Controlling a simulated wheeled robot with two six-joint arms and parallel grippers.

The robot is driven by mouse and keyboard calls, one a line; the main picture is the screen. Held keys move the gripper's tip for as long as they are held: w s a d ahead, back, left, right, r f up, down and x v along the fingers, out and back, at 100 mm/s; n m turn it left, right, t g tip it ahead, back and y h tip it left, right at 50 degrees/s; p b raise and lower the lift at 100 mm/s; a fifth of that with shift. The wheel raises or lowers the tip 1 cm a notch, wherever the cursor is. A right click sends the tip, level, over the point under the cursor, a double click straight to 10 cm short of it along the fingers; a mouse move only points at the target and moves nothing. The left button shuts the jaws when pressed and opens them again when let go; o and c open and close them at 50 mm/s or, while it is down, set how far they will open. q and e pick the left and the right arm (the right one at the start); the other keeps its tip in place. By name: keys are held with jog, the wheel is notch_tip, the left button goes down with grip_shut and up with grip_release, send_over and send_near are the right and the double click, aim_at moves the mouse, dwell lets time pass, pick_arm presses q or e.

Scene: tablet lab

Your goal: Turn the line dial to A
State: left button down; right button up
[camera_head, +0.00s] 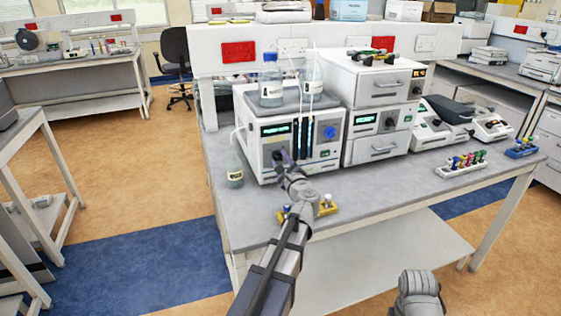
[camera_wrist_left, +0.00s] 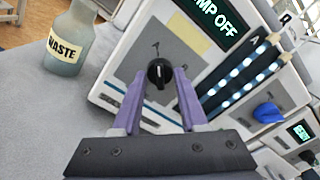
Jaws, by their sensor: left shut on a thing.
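The line dial (camera_wrist_left: 159,70) is a small round black knob with a pale pointer mark, on the white front panel of the pump unit (camera_head: 258,167). In the left wrist view it sits between the purple fingertips of my left gripper (camera_wrist_left: 160,82), which are shut on it. In the head view my left gripper (camera_head: 284,158) reaches the lower left of that panel and hides the dial. The panel's green display (camera_wrist_left: 214,22) shows text ending in "MP OFF". Letters A and B stand by lit vertical strips (camera_wrist_left: 240,70) right of the display.
A blue knob (camera_head: 330,132) is on the panel's right side. A waste bottle (camera_head: 234,172) stands left of the unit, and two bottles stand on top. A yellow rack (camera_head: 327,206) lies near the bench's front edge.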

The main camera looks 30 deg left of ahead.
pick_arm(q)
jog(key=shift+n, duration=0.3)
jog(key=shift+c, duration=2.2)
grip_release()
jog(key=v, duration=0.8)
